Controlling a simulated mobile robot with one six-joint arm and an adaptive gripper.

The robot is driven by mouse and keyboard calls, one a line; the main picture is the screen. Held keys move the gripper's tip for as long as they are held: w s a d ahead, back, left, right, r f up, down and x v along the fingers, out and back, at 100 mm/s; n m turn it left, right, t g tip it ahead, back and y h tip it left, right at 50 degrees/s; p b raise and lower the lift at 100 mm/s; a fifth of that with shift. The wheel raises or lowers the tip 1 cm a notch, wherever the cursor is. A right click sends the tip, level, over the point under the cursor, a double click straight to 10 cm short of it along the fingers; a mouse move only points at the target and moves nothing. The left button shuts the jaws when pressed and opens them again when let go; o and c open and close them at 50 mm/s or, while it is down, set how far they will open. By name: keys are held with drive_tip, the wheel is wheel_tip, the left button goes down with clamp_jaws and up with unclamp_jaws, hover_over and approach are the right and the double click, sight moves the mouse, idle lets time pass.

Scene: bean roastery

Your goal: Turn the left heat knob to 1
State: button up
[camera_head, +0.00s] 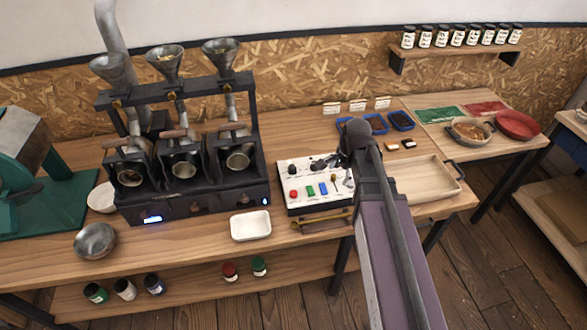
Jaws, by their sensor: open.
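The three-drum roaster (185,185) stands on the left part of the bench. Its dark front panel has a row of small brown knobs. The left heat knob (149,211) is small and dark near the lit blue display at the panel's left end; its setting is too small to read. The middle knob (196,207) shows more clearly.
The white control box (287,205) carries coloured buttons. A white tray (251,237) lies before the roaster, and a metal bowl (95,253) stands left. A wooden tray (455,187) and blue trays (402,130) lie right. Metal funnels (166,60) rise above the roaster.

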sight(293, 167)
drive_tip(key=w+a+m+t+y+b, duration=0.1)
drive_tip(key=w+a+m+y, duration=0.1)
drive_tip(key=w+a+m, duration=0.9)
drive_tip(key=shift+w+f+m+b, duration=0.35)
drive_tip(key=shift+w+m, duration=0.2)
drive_tip(key=shift+m, duration=0.55)
drive_tip(key=shift+f, duration=0.2)
drive_tip(key=b+x, duration=1.2)
drive_tip(key=x, duration=0.1)
drive_tip(key=shift+w+a+f+b, duration=0.1)
drive_tip(key=shift+w+a+b, duration=0.05)
drive_tip(key=shift+a+b, duration=0.15)
drive_tip(key=shift+d, duration=0.1)
drive_tip(key=c, duration=1.2)
